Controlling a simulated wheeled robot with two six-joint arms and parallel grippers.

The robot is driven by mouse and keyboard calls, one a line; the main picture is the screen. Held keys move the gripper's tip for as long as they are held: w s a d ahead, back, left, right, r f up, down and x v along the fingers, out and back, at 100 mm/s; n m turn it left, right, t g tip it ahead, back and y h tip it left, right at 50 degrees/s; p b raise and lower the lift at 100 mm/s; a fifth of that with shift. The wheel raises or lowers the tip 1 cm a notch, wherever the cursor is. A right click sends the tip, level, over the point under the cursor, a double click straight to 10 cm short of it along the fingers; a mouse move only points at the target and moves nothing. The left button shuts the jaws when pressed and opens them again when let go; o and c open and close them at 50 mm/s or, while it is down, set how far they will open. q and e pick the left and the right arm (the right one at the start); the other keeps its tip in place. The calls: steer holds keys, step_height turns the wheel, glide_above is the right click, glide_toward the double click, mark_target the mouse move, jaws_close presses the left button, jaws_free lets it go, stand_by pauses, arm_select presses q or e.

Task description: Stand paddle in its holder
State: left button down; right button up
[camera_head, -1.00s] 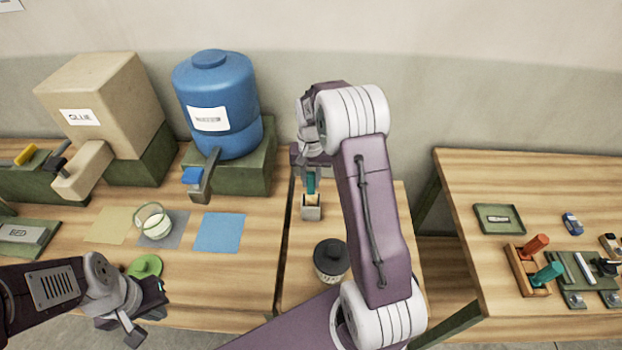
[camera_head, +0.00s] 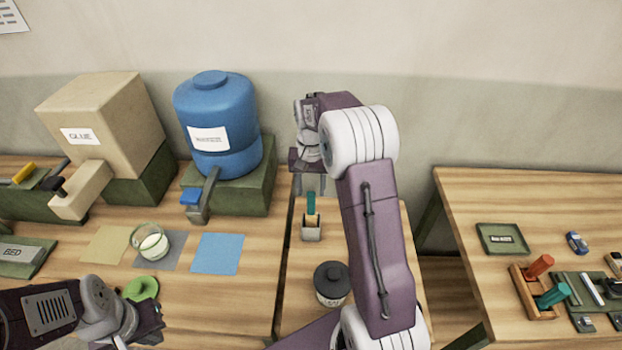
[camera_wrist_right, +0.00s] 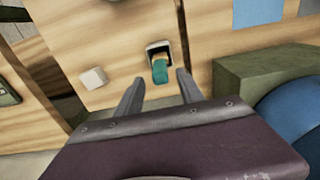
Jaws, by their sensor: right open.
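The paddle (camera_head: 311,202) has a teal handle and a pale wooden-coloured lower part. It stands upright in a small grey holder (camera_head: 311,234) on the middle table. The teal handle shows in the right wrist view (camera_wrist_right: 160,71), inside the square holder (camera_wrist_right: 158,46). My right gripper (camera_head: 309,187) is open and empty, just above and behind the handle top. Its two fingers (camera_wrist_right: 160,88) show apart in the wrist view, with the paddle beyond them. My left gripper (camera_head: 140,325) is low at the left; its jaws are not clear.
A dark-lidded jar (camera_head: 331,284) stands in front of the holder. A pale block (camera_wrist_right: 93,78) stands beside the holder in the wrist view. A blue barrel (camera_head: 217,125) on a green stand is to the left. The right table holds a tray (camera_head: 502,239) and a handle rack (camera_head: 530,294).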

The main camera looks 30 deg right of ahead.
step_height(320, 180, up, 6)
steer(key=shift+a+f, duration=0.1)
steer(key=shift+r, duration=0.5)
steer(key=s+a+f+n, duration=0.2)
steer(key=s+a+f, duration=0.1)
steer(key=s, duration=0.3)
steer(key=s+a+f+n, duration=0.2)
steer(key=s+a+f, duration=0.2)
steer(key=s, duration=0.2)
steer(key=s+a+f+n+t, duration=0.1)
steer(key=s+a+f+n, duration=0.1)
steer(key=s, duration=0.4)
steer(key=shift+a+f, duration=0.65)
steer(key=shift+a, duration=0.2)
step_height(320, 180, down, 4)
steer(key=b, duration=0.3)
steer(key=shift+s+r+b, duration=0.1)
steer(key=shift+r+b, duration=0.1)
steer(key=shift+b, duration=0.1)
